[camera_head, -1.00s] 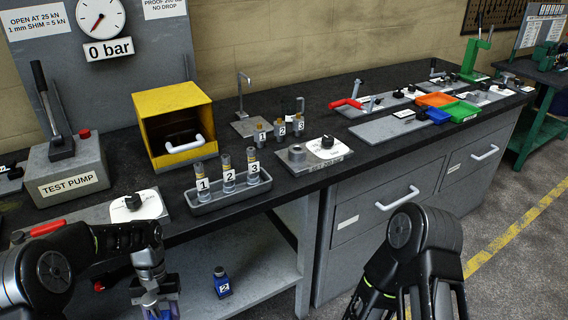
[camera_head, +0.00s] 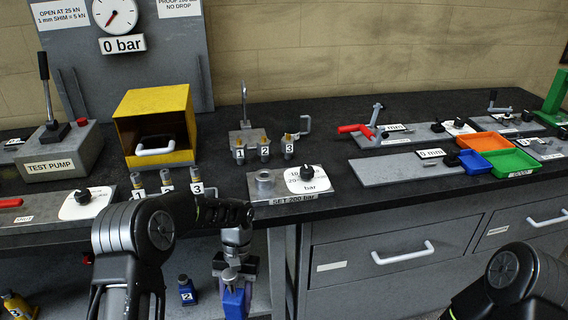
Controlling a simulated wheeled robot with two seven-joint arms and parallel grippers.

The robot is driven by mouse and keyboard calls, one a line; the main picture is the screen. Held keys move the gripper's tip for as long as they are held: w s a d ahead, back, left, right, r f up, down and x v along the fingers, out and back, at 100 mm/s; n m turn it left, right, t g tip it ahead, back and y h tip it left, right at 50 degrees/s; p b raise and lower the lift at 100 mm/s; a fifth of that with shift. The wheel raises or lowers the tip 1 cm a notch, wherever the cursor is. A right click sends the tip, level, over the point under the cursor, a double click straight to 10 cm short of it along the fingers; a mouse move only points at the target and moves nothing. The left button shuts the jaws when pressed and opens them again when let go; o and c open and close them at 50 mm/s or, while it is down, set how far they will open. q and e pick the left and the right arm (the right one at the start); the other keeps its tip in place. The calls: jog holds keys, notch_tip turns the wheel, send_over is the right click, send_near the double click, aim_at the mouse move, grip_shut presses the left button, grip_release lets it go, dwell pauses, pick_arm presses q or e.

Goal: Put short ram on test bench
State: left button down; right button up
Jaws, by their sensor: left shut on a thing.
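My left gripper (camera_head: 234,276) points down in front of the bench edge. It is shut on a blue ram (camera_head: 234,304), whose lower part hangs below the jaws near the picture's bottom edge. The ram's top is hidden by the gripper. The black bench top (camera_head: 345,190) bears a grey test pump (camera_head: 62,158) with a lever and a yellow open-fronted box (camera_head: 157,105) with a white handle. The gauge (camera_head: 114,14) above reads 0 bar. My right arm shows at the lower right; its gripper is out of the frame.
Another blue ram (camera_head: 187,290) marked 2 and a yellow ram (camera_head: 18,306) marked 3 stand below the bench top. A plate with a socket (camera_head: 265,183) sits at the front edge. Numbered cylinders (camera_head: 166,182) stand behind my left arm.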

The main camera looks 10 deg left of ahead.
pick_arm(q)
jog(key=shift+w+d, duration=0.1)
jog(key=shift+d, duration=0.1)
pick_arm(e)
jog(key=shift+d, duration=0.2)
jog(key=shift+o, duration=0.4)
